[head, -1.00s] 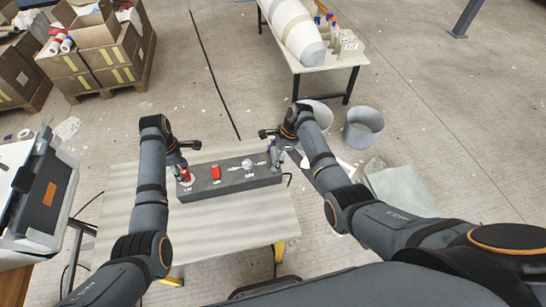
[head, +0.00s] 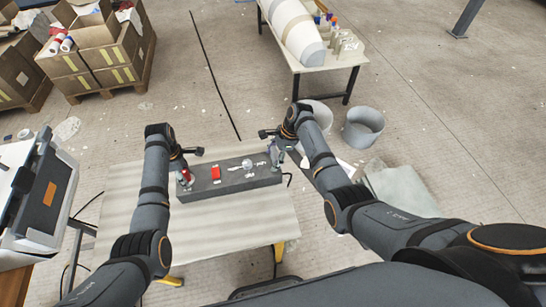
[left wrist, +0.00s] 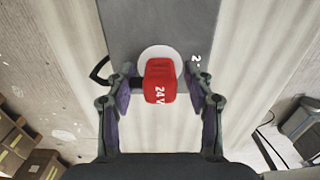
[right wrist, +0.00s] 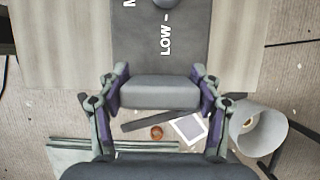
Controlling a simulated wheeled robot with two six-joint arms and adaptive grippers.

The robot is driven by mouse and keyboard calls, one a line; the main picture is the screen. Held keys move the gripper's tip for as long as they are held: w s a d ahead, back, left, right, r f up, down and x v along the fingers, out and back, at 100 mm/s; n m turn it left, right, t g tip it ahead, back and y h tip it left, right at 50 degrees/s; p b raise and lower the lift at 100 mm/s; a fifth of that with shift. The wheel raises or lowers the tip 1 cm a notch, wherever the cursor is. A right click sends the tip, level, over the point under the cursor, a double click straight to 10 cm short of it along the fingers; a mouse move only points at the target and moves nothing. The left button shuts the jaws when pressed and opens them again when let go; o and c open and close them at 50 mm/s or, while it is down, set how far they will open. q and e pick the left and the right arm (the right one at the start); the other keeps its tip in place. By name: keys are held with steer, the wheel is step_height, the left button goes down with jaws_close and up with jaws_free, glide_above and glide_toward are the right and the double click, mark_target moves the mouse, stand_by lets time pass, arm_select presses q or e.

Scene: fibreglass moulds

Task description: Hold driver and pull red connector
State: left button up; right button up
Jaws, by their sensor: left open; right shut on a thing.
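The driver is a long dark grey box (head: 236,183) on the table, with white lettering on top. The red connector (left wrist: 160,80) is marked 24 V and sits on a white round base at the driver's left end. My left gripper (head: 186,180) is over that end, open. In the left wrist view its fingers (left wrist: 160,84) stand either side of the connector, with gaps. My right gripper (head: 277,158) is shut on the driver's right end; in the right wrist view its fingers (right wrist: 157,86) press both sides of the driver (right wrist: 160,60), near the LOW lettering.
A second red block (head: 215,173) and a light round knob (head: 247,164) are on the driver's top, between my grippers. The pale table (head: 225,222) is clear in front of it. Grey buckets (head: 362,128) stand on the floor beyond, at right.

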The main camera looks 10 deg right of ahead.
mark_target(183, 172)
arm_select(q)
steer(key=shift+c, duration=0.3)
jaws_close()
steer(key=shift+r, duration=0.1)
steer(key=shift+r, duration=2.9)
steer(key=shift+r, duration=2.5)
